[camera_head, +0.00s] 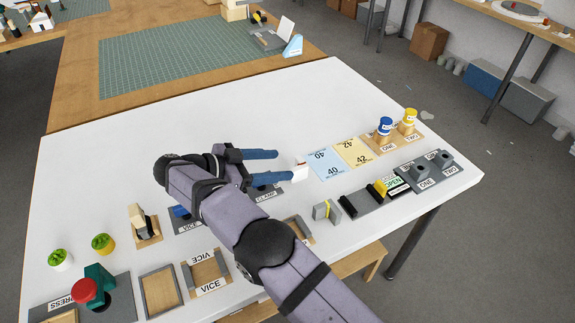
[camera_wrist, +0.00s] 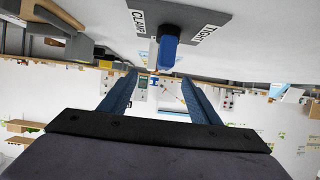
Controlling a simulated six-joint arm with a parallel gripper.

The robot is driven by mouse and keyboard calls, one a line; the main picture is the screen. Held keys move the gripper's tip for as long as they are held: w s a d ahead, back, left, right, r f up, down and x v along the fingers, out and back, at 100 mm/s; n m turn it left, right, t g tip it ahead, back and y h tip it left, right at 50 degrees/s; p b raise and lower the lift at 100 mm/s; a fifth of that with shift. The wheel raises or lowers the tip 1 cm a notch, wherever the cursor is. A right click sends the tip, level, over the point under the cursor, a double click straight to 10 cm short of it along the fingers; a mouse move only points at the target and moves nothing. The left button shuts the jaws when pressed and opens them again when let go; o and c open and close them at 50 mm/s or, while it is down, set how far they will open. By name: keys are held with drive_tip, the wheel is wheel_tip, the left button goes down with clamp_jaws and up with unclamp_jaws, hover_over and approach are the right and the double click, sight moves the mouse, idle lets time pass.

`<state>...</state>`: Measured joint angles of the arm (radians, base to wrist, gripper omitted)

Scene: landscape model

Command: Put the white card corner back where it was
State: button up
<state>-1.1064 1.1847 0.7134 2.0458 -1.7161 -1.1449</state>
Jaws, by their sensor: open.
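A small white piece (camera_head: 300,173) with a bit of red at its top shows just beyond my lower fingertip in the head view. It may be the white card corner, but I cannot tell for sure, nor whether it touches the finger. My gripper (camera_head: 284,164) reaches to the right over the clamp board (camera_head: 268,194), its two blue fingers apart. In the wrist view, which is upside down, nothing is held between the fingers (camera_wrist: 158,95). There the clamp board (camera_wrist: 205,18) bears a blue upright handle (camera_wrist: 168,35) with a narrow white part beside it.
Blue and yellow cards (camera_head: 322,164) lie to the right. The white table (camera_head: 300,105) is clear behind my gripper. A white-and-blue wedge (camera_head: 293,46) stands by the green mat (camera_head: 175,62).

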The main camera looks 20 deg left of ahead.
drive_tip(key=shift+s+a+r, duration=0.25)
drive_tip(key=shift+s+a, duration=0.15)
